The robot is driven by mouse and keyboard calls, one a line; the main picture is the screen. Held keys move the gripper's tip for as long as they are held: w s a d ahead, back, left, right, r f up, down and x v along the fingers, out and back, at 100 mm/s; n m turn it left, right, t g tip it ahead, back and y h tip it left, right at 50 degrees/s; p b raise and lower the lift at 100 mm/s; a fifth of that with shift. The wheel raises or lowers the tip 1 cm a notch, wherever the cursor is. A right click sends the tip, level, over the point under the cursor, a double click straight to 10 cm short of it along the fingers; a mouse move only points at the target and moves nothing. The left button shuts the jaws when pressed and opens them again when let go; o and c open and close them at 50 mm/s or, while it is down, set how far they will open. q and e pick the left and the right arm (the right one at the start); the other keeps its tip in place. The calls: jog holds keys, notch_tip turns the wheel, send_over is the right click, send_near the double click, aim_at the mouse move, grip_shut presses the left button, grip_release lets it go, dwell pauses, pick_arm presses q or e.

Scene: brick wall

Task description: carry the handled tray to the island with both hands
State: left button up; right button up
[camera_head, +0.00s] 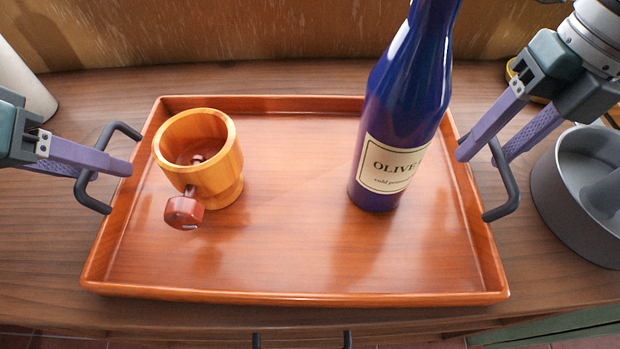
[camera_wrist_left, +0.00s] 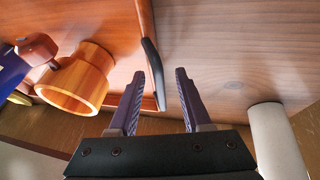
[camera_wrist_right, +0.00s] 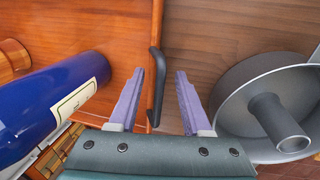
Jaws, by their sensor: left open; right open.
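The reddish-brown wooden tray (camera_head: 300,298) rests on a wooden counter, with a dark handle at each end. It carries a yellow wooden mortar (camera_head: 225,165) with a red-headed pestle (camera_head: 184,211), and an upright blue olive oil bottle (camera_head: 410,90). My left gripper (camera_head: 105,165) is open at the left handle (camera_head: 92,205). In the left wrist view that handle (camera_wrist_left: 152,70) stands between the open fingers (camera_wrist_left: 160,78). My right gripper (camera_head: 485,152) is open at the right handle (camera_head: 507,180). In the right wrist view that handle (camera_wrist_right: 157,85) stands between the fingers (camera_wrist_right: 162,78), nearer the left one.
A grey ring-shaped cake pan (camera_head: 575,215) stands close to the right of the tray. A white cylinder (camera_head: 25,85) stands at the back left. The counter (camera_head: 40,250) is clear left of the tray, and its front edge runs just below the tray.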

pick_arm(q)
grip_shut()
pick_arm(e)
grip_shut()
pick_arm(q)
jog(key=shift+r, duration=0.1)
pick_arm(e)
jog(key=shift+r, duration=0.1)
dwell(0.9)
